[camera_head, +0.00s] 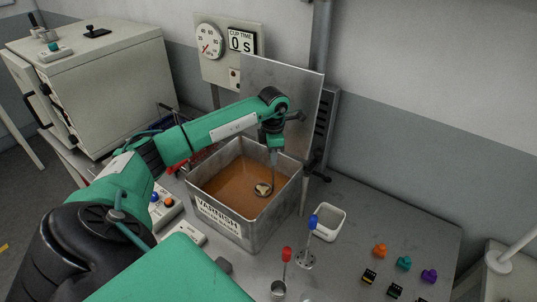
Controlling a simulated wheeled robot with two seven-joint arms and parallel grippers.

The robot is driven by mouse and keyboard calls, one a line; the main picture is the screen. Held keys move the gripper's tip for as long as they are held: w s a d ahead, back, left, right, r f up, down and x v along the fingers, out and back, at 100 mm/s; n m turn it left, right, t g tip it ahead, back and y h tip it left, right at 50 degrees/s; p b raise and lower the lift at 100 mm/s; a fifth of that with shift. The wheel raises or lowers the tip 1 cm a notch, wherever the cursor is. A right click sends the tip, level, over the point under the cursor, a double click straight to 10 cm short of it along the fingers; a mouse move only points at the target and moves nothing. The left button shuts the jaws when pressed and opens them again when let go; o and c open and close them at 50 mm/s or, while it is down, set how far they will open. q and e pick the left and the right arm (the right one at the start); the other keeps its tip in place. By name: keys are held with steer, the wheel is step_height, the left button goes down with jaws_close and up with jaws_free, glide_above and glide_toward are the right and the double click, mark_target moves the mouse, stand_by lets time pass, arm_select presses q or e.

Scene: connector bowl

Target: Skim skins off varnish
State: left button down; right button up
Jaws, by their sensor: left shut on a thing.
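The metal tank labelled VARNISH (218,219) stands on the grey table and holds brown varnish (228,181). My left gripper (274,141) is above the right side of the tank, shut on a thin grey skimmer (273,172) that hangs down. The skimmer's round head is at the varnish surface, towards the tank's right wall. A small pale patch (262,188), which looks like a piece of skin, shows at the head; I cannot tell whether it lies in the head or floats beside it. My right gripper is not in view.
A white open container (329,222) stands right of the tank. Red-topped (287,255) and blue-topped (312,223) upright tools stand in front. Several coloured connectors (403,263) lie at the right. A metal panel (300,95) rises behind the tank. A cup-time display (241,41) reads 0 s.

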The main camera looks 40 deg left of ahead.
arm_select(q)
steer(key=shift+a+b, duration=1.65)
steer(key=shift+a, duration=3.2)
steer(key=s+d, duration=0.3)
steer(key=d, duration=0.2)
steer(key=shift+s+p, duration=0.35)
steer(key=shift+s, duration=0.05)
